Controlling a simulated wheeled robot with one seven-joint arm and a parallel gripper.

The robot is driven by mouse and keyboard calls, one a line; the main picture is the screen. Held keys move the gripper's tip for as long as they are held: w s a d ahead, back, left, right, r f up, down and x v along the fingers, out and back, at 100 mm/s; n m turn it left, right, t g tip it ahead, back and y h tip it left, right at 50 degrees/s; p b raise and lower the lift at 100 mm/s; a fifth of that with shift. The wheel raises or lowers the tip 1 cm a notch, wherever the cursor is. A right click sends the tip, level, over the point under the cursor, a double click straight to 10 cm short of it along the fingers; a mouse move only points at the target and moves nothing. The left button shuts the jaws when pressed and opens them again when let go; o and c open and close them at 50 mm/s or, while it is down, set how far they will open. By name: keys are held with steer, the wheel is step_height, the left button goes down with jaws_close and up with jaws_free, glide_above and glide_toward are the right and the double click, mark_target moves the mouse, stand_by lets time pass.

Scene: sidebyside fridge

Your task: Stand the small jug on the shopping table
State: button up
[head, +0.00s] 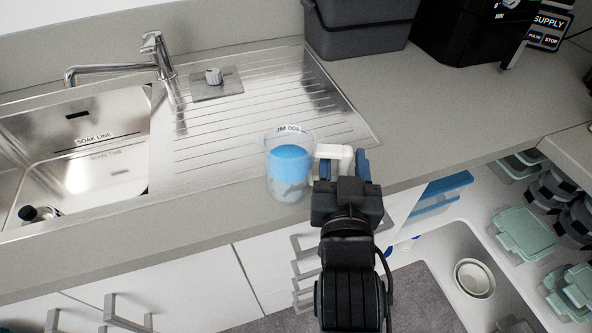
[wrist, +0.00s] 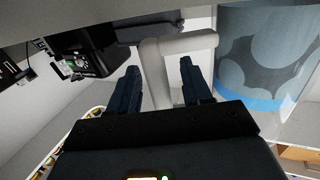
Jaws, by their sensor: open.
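The small jug (head: 289,165) is a clear cup with a blue band, lettering near its rim and a white handle (head: 333,153). It appears to stand upright on the grey counter near its front edge. My gripper (head: 346,171) is at the handle side, right of the jug. In the wrist view my open gripper (wrist: 160,78) has one dark blue finger on each side of the pale handle (wrist: 158,75), with gaps visible. The jug body (wrist: 265,50) is at the right there. I cannot identify the shopping table in either view.
A steel sink (head: 75,150) with a tap (head: 155,55) and a ribbed drainer (head: 270,90) lies left and behind. A dark grey bin (head: 360,30) and a black appliance (head: 465,30) stand at the back. Green-lidded containers (head: 525,235) are low at the right.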

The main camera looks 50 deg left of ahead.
steer(key=shift+w+a, duration=0.3)
jaws_close()
stand_by(0.3)
